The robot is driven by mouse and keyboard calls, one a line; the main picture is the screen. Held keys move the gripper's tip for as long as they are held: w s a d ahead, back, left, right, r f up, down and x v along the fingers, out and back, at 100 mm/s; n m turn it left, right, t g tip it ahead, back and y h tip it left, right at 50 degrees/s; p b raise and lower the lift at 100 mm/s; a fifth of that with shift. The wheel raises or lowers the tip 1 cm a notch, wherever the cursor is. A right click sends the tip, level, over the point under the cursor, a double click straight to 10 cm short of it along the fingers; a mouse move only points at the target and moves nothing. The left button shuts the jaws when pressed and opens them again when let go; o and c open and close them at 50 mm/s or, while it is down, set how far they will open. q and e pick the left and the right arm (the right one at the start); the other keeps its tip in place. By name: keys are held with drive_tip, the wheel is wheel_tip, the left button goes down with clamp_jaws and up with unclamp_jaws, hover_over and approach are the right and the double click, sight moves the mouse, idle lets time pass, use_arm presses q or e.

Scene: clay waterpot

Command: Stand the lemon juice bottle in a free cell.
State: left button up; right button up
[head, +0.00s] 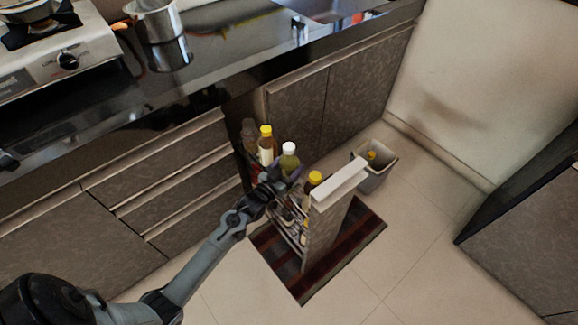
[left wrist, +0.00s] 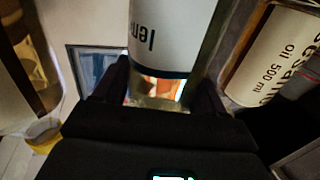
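The lemon juice bottle (head: 289,162) has a white cap and a greenish body and stands roughly upright at the pull-out rack. My left gripper (head: 276,178) is at its side. In the left wrist view the bottle's white label (left wrist: 170,38), with part of its lettering showing, lies between my two fingers (left wrist: 160,90), which look closed against its sides. The bottle's base is hidden, so I cannot tell whether it rests on the rack. The rack (head: 294,238) is pulled out from the cabinet; its cells are mostly hidden by my arm and the bottles. My right gripper is not in view.
Yellow-capped bottles stand behind (head: 267,148) and in front (head: 314,181) of the lemon juice bottle. A sesame oil bottle (left wrist: 280,55) is close on the right in the wrist view. A bin (head: 377,180) stands right of the rack's front panel (head: 325,235). The floor beyond is clear.

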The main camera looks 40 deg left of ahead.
use_arm(q)
drive_tip(key=o, duration=0.5)
drive_tip(key=shift+w+r, duration=0.1)
drive_tip(key=shift+s+p, duration=0.4)
drive_tip(key=shift+s, duration=0.2)
drive_tip(key=s+p, duration=0.4)
drive_tip(key=s, duration=0.5)
drive_tip(key=shift+s+d, duration=0.3)
drive_tip(key=shift+s, duration=0.05)
